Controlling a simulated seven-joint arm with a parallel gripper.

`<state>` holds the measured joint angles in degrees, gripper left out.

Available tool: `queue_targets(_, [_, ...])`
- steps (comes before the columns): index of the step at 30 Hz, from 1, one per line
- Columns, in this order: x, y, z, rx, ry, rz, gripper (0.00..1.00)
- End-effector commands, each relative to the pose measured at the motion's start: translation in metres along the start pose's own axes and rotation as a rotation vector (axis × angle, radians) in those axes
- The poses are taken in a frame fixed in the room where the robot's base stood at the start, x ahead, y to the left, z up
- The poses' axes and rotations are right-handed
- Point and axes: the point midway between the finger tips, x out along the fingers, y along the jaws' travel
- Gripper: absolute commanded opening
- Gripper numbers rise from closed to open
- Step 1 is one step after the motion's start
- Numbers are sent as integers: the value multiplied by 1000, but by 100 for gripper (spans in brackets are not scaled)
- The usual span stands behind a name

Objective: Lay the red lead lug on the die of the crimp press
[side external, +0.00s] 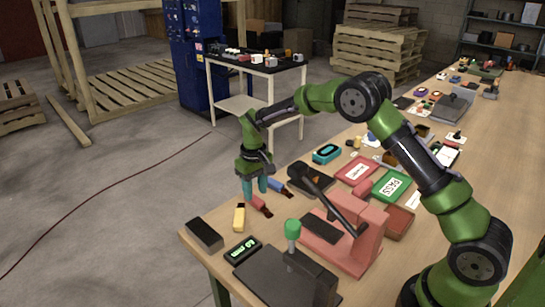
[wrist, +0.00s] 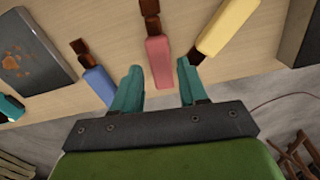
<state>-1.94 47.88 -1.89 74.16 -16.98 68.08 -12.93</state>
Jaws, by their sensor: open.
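The red lead lug (side external: 260,204) lies near the table's front left edge, between a blue lug (side external: 280,187) and a yellow lug (side external: 239,217). In the wrist view, the red lug (wrist: 158,62) has a dark coppery end pointing away from me. My gripper (side external: 255,187) is open just above it. In the wrist view, the teal fingertips (wrist: 159,70) stand on either side of its red body, with gaps on both sides. A pink-red press (side external: 352,245) with a long black lever stands to the right, a dark plate (side external: 320,228) at its base. I cannot make out its die clearly.
A grey device with a green knob (side external: 292,230), a green-display box (side external: 243,249) and a dark block (side external: 204,234) stand in front. Red and green trays (side external: 391,185) crowd beyond the press.

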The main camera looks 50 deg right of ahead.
Motion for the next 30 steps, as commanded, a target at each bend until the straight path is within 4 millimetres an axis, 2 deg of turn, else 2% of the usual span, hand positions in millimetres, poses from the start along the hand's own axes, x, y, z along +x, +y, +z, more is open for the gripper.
queue_targets(3, [18, 0, 0, 1, -2, 1, 43])
queue_targets(6, [25, 0, 0, 0, 0, 1, 43])
queue_targets(13, [26, 0, 0, 0, 1, 0, 43])
queue_targets(21, [26, 0, 0, 0, 2, 0, 3])
queue_targets(22, [26, 0, 0, 0, 2, 0, 0])
queue_targets(30, [22, 0, -1, 0, 3, 0, 0])
